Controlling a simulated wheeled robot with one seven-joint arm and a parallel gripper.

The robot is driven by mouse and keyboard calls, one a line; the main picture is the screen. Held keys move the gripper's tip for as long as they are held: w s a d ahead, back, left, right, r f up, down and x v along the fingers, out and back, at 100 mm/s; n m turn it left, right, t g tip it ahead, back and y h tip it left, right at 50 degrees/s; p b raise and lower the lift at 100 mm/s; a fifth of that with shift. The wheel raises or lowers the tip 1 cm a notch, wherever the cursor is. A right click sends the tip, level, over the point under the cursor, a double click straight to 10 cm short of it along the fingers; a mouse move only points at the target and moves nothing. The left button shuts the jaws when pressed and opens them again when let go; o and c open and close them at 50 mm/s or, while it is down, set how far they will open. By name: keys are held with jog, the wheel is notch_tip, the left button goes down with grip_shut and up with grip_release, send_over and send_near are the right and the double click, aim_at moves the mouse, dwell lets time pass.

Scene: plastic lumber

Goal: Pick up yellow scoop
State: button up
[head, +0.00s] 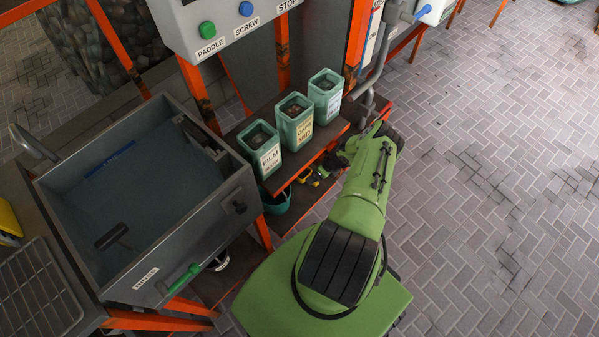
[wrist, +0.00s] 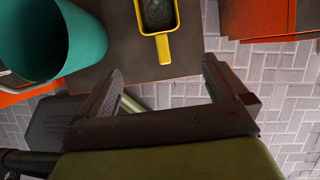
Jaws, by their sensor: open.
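The yellow scoop (wrist: 161,46) lies on a dark brown shelf board (wrist: 120,45) in the wrist view, its short handle pointing down the picture toward my gripper. Its bowl looks dark inside and is cut off by the top edge. My gripper (wrist: 165,78) is open, with one finger either side of the handle's line and nothing between them. The handle end is just ahead of the fingertips, apart from them. In the head view, a small yellow patch (head: 306,178) under the upper shelf is probably the scoop, partly hidden by the shelf and my arm.
A teal bucket (wrist: 50,40) stands left of the scoop; it also shows in the head view (head: 277,203). Three green bins, including one labelled film (head: 262,150), stand on the shelf above. Orange frame parts (wrist: 255,18) are at right. Paved floor at right (head: 480,180) is clear.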

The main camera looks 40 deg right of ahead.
jog(key=b, duration=0.4)
send_near(305, 176)
jog(key=shift+s+a+f, duration=0.6)
jog(key=shift+s+f, duration=0.1)
jog(key=shift+s, duration=0.1)
jog(key=b+x, duration=0.4)
jog(key=x, duration=0.1)
jog(key=shift+w+d+f, duration=0.15)
jog(key=shift+w, duration=0.05)
jog(key=shift+c, duration=0.2)
jog(key=c, duration=1)
jog(key=shift+r, duration=0.2)
